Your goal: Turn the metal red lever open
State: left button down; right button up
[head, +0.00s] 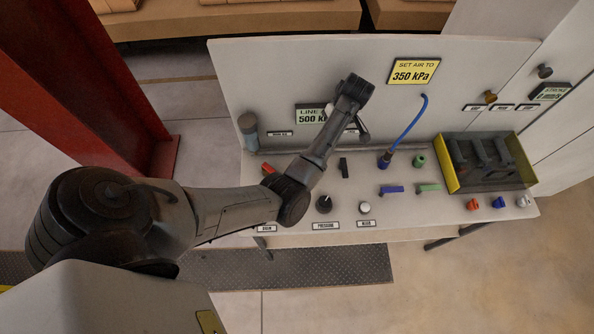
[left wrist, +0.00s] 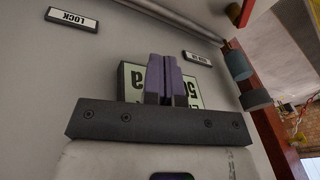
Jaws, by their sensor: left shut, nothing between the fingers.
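A red lever (head: 267,168) shows on the left part of the bench in the head view, beside my left arm's elbow. The arm hides part of it, and I cannot tell its exact angle. My left gripper (left wrist: 172,78) is shut and empty in the left wrist view, its purple fingers together in front of the green line pressure sign (left wrist: 132,80). In the head view my left arm reaches over the bench to the upright back panel, well beyond the red lever; its fingertips are hard to make out there. My right gripper is in neither view.
The bench carries a blue hose (head: 409,127), a black knob (head: 323,204), a white knob (head: 365,207), a blue-purple handle (head: 391,190) and a green handle (head: 429,187). A yellow-edged bin (head: 446,170) stands right. A grey cylinder (head: 248,130) stands left, near a red post (head: 95,90).

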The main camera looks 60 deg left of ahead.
pick_arm(q)
jog(key=s+a+f+n+g, duration=0.1)
jog(key=s+f+n, duration=0.1)
jog(key=s+f, duration=0.2)
jog(key=s+a+f+n+g, duration=0.1)
jog(key=s+f+n+g, duration=0.1)
jog(key=s+f, duration=0.2)
jog(key=s+a+f+n+g+y, duration=0.1)
jog(key=s+f+n+g, duration=0.1)
jog(key=s+f, duration=0.3)
jog(key=shift+a+f, duration=0.35)
jog(key=shift+f, duration=0.55)
jog(key=s+p, duration=0.2)
jog(key=shift+s+d+f, duration=0.1)
jog(key=shift+s+d, duration=0.25)
jog(key=shift+s+d+f+p, duration=0.1)
jog(key=shift+s+p, duration=0.25)
jog(key=shift+s, duration=0.2)
